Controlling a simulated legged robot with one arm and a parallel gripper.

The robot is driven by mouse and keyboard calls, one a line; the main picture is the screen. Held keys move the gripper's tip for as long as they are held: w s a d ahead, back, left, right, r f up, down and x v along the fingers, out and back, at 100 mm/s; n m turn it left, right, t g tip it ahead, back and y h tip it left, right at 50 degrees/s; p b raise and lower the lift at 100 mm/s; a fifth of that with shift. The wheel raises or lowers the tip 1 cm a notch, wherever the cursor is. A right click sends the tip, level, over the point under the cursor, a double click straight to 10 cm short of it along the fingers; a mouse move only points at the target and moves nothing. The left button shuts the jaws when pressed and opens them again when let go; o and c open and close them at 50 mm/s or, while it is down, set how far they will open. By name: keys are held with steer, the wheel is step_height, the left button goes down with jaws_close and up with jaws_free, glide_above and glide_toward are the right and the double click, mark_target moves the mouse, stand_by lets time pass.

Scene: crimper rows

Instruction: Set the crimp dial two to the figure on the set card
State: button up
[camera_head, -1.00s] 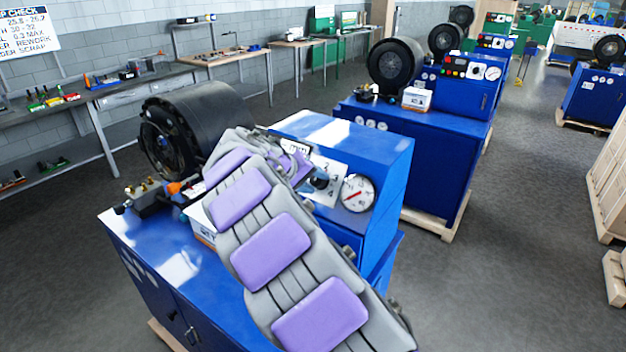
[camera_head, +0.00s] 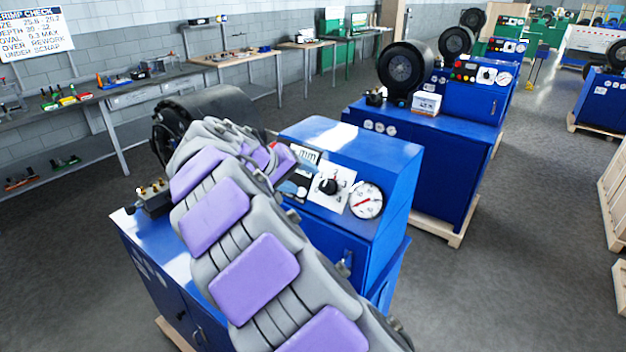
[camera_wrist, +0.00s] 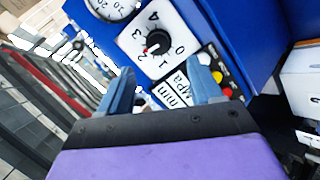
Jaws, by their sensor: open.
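The crimp dial (camera_wrist: 158,42) is a white plate with a black knob and figures 0 to 4, on the near blue machine. The dial (camera_head: 329,187) also shows in the head view, to the right of my arm. My gripper (camera_wrist: 162,86) is open and empty, its two blue-grey fingers pointing towards the dial's lower edge, with the knob beyond them. I cannot make out a readable set card or which dial is numbered two.
A round pressure gauge (camera_head: 366,200) sits right of the dial. Labels and coloured lamps (camera_wrist: 222,82) lie near the right finger. A white box (camera_wrist: 302,82) stands at the wrist view's right. A second blue machine (camera_head: 425,150) stands behind, with floor between.

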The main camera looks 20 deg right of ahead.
steer(key=p+v, duration=0.1)
steer(key=v, duration=0.7)
